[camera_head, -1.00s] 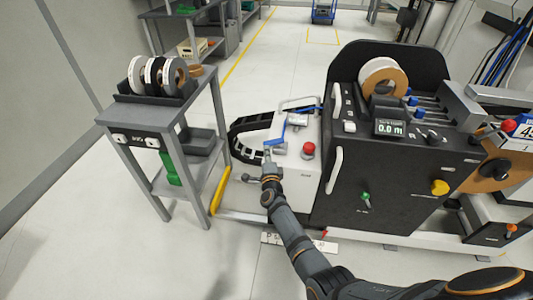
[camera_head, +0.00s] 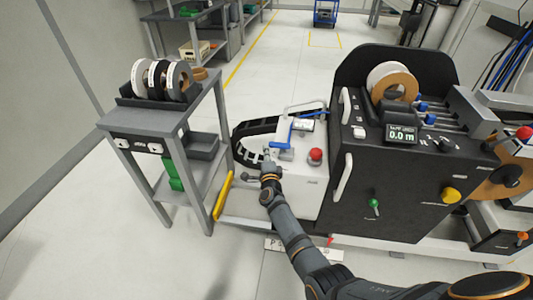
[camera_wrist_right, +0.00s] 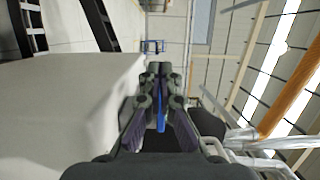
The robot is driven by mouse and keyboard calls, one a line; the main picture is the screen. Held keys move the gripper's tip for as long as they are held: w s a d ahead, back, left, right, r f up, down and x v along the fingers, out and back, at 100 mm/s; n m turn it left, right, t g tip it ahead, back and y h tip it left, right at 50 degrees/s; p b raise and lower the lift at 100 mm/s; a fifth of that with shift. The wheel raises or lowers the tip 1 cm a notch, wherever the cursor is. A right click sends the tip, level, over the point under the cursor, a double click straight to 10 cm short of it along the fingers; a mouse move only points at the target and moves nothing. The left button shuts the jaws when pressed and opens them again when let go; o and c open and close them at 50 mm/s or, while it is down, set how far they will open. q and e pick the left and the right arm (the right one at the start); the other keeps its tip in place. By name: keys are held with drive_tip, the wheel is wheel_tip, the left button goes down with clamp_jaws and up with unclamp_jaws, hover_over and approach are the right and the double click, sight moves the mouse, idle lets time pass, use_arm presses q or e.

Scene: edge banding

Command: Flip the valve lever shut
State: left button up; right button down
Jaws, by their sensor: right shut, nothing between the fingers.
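The blue valve lever (camera_head: 279,145) is on top of the white machine cabinet (camera_head: 304,180), beside a small grey fitting. My right gripper (camera_head: 267,160) is at the cabinet's left edge, just in front of the lever's left end. It is shut with nothing held. In the right wrist view the shut fingers (camera_wrist_right: 160,75) point ahead, and a blue strip (camera_wrist_right: 161,115) shows in the gap behind the tips. I cannot tell whether the fingers touch the lever. My left gripper is not in view.
A red button (camera_head: 315,155) stands right of the lever, with a metal rail (camera_head: 305,106) behind. A black cable chain (camera_head: 247,131) lies to the left. The black machine (camera_head: 400,190) is close on the right. A grey cart (camera_head: 185,112) with reels stands left.

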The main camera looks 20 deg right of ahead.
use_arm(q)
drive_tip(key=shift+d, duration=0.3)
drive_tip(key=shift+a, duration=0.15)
use_arm(e)
wheel_tip(320, 180, up, 10)
idle(0.6)
idle(0.3)
